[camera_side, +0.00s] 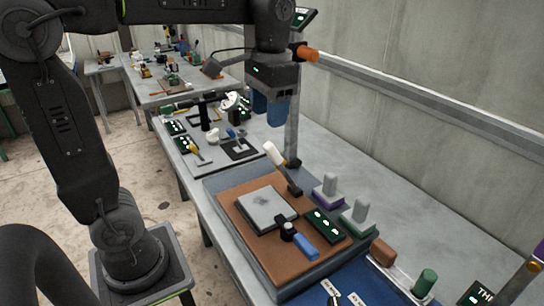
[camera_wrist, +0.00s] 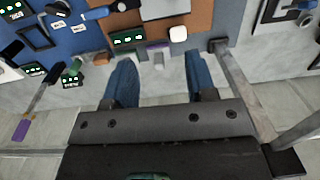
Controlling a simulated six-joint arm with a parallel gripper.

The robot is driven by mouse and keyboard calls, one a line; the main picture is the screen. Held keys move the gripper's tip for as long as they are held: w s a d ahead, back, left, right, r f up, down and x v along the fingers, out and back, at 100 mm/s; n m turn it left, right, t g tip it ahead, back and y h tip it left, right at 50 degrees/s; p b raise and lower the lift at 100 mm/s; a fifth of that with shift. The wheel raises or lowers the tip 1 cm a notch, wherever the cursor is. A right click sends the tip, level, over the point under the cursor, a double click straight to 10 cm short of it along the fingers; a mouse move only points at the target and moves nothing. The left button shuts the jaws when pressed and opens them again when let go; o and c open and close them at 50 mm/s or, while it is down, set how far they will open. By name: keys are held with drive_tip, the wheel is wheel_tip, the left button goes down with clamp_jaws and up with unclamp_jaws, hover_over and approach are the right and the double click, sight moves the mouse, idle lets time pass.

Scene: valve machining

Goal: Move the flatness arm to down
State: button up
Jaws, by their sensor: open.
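A brown board (camera_side: 235,205) on a grey base carries a flat grey plate (camera_side: 267,208). A lever with a white handle (camera_side: 273,153) rises tilted from a dark pivot at the board's back edge; its white end also shows in the wrist view (camera_wrist: 178,33). A blue-handled black lever (camera_side: 305,245) lies low at the board's front, also in the wrist view (camera_wrist: 97,12). No readable label shows which lever is the flatness arm. My gripper (camera_side: 269,122) is open and empty, its blue fingers above the bench behind the board, apart from both levers; it shows in the wrist view (camera_wrist: 160,75).
A metal post (camera_side: 292,125) stands close to my gripper. A dark display with green marks (camera_side: 324,225) and two grey-topped blocks (camera_side: 330,188) (camera_side: 359,215) sit along the board's right side. A green cylinder (camera_side: 424,282) stands farther front. The bench along the wall is mostly clear.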

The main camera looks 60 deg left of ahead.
sight(270, 155)
drive_tip(key=w+a+g, duration=0.3)
drive_tip(key=w+g, duration=0.1)
drive_tip(key=w, duration=0.3)
drive_tip(key=x, duration=0.9)
drive_tip(key=d+x, duration=0.1)
drive_tip(key=x, duration=0.3)
drive_tip(key=shift+a+f, duration=0.1)
drive_tip(key=shift+f, duration=0.15)
clamp_jaws()
